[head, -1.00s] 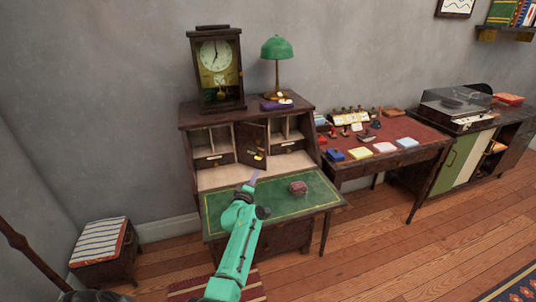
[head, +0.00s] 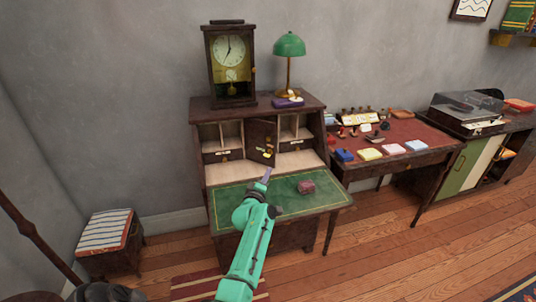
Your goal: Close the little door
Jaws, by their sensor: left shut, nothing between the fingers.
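The little door (head: 261,139) is a dark wooden panel in the middle of the desk's row of compartments. It stands ajar, swung out toward me, with a pale strip of the interior showing at its left side. A small yellowish knob or plate (head: 267,154) shows low on it. My left gripper (head: 267,173), at the end of the teal arm, is shut and empty. It is just below and in front of the door, over the writing surface, and appears apart from it. My right gripper is not in view.
The desk's green writing surface (head: 233,205) is folded down, with a small reddish box (head: 306,187) to the right of my gripper. A clock (head: 230,62) and a green lamp (head: 289,45) stand on top. A side table (head: 408,138) stands to the right.

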